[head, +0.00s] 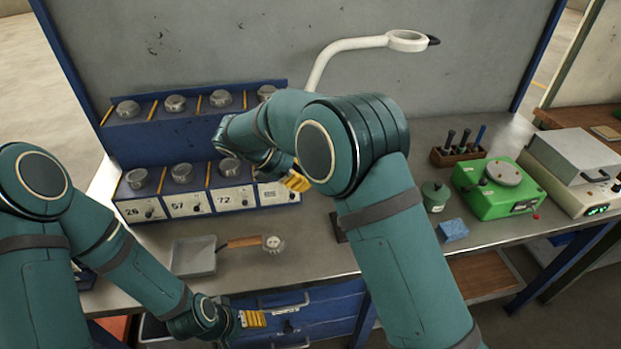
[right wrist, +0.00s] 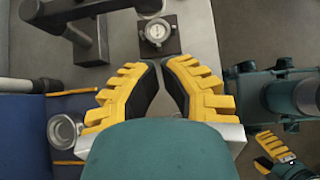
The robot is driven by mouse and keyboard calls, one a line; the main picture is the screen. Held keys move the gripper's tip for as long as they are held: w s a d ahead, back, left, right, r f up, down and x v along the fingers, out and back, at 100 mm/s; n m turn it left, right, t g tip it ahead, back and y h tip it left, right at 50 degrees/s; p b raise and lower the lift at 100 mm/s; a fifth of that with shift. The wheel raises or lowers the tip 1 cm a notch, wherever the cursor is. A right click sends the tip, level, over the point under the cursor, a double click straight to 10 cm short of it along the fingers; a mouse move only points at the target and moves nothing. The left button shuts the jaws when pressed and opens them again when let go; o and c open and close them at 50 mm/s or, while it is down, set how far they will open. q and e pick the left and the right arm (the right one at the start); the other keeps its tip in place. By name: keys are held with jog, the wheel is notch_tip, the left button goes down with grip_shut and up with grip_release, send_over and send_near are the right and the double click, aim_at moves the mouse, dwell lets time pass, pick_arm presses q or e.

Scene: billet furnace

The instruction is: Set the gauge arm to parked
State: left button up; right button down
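The gauge arm appears to be the dark arm (right wrist: 68,10) on an upright post at the upper left of the right wrist view. A round dial-like piece (right wrist: 157,30) sits on a dark square plate beside it. In the head view my right arm hides most of this. My right gripper (head: 297,180) hangs in front of the blue rack. In the right wrist view its fingers (right wrist: 160,68) have a narrow gap, with nothing between them and the dial beyond the tips. My left gripper (head: 254,319) is low at the bench's front edge; its finger gap is unclear.
A blue rack (head: 205,142) with several round metal pieces and number cards stands at the back left. A grey tray (head: 193,257) and a wooden-handled tool (head: 243,242) lie in front. A white lamp (head: 345,44) rises behind; a green device (head: 497,188) stands right.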

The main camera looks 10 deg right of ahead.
jog(key=d+f, duration=0.5)
jog(key=d, duration=0.4)
jog(key=shift+w+d+f, duration=0.2)
jog(key=shift+d, duration=0.05)
jog(key=shift+d, duration=0.1)
